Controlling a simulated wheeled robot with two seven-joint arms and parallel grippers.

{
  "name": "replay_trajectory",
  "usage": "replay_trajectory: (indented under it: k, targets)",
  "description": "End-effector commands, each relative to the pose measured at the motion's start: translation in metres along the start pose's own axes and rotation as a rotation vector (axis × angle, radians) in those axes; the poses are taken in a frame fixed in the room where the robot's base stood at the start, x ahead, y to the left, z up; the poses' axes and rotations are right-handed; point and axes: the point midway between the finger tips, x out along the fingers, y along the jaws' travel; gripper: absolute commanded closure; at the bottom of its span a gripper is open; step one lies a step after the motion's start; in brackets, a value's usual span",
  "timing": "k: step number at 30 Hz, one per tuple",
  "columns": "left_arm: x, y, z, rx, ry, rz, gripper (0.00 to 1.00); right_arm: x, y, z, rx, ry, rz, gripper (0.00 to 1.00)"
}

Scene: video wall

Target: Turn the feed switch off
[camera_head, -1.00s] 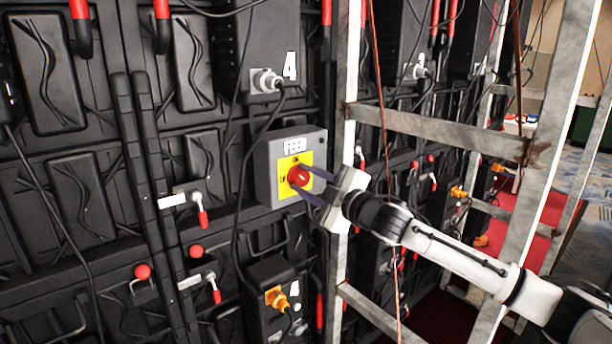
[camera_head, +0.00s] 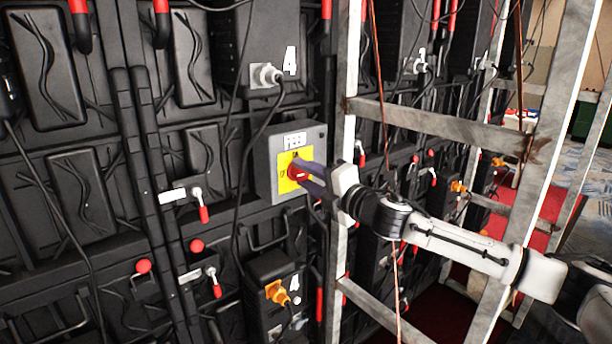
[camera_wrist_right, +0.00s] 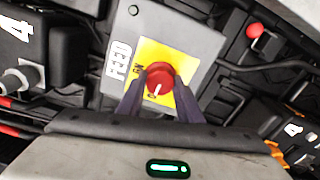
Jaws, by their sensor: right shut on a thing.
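The feed switch is a grey box (camera_head: 263,178) marked FEED on the black wall, with a yellow plate (camera_head: 284,185) and a red knob (camera_head: 296,170). The knob also shows in the right wrist view (camera_wrist_right: 160,72). My right gripper (camera_head: 302,176) reaches in from the right and is shut on the knob, one finger on each side. In the right wrist view the knob's white mark points down, towards a partly hidden label at the plate's lower edge. The ON label lies at the knob's upper left there. The fingers hide part of the plate. My left gripper is not in view.
A metal frame (camera_head: 440,122) with uprights and rungs stands right of the box, close to my right arm. Black cables hang left of the box. A grey plug (camera_head: 266,75) sits above and an orange plug (camera_head: 277,292) below. Red-handled latches (camera_head: 202,208) stick out at left.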

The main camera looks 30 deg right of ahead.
Motion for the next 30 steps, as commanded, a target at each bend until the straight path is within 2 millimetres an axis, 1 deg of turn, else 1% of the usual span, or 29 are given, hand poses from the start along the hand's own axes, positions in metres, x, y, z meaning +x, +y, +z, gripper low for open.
replay_trajectory:
  k: [7, 19, 20, 22, 23, 30]
  targets:
    - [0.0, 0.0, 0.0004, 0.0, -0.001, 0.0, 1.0, -0.0001, -0.0009, -0.0009, -0.044, 0.002, -0.001, 0.9]
    - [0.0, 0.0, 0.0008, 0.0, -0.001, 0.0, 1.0, -0.0001, -0.0011, -0.0009, -0.05, 0.002, -0.002, 0.9]
    - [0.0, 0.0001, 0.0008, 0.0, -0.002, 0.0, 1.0, -0.0002, -0.0011, -0.0009, -0.05, 0.002, -0.002, 0.63]
    - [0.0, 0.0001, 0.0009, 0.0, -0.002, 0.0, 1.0, -0.0001, -0.001, -0.0008, -0.049, 0.002, -0.002, 0.51]
    - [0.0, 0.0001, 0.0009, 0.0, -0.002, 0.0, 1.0, -0.0001, -0.001, -0.0008, -0.049, 0.002, -0.001, 0.49]
    - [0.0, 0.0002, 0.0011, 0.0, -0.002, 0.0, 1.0, -0.0001, -0.0005, -0.0003, -0.047, 0.001, -0.001, 0.49]
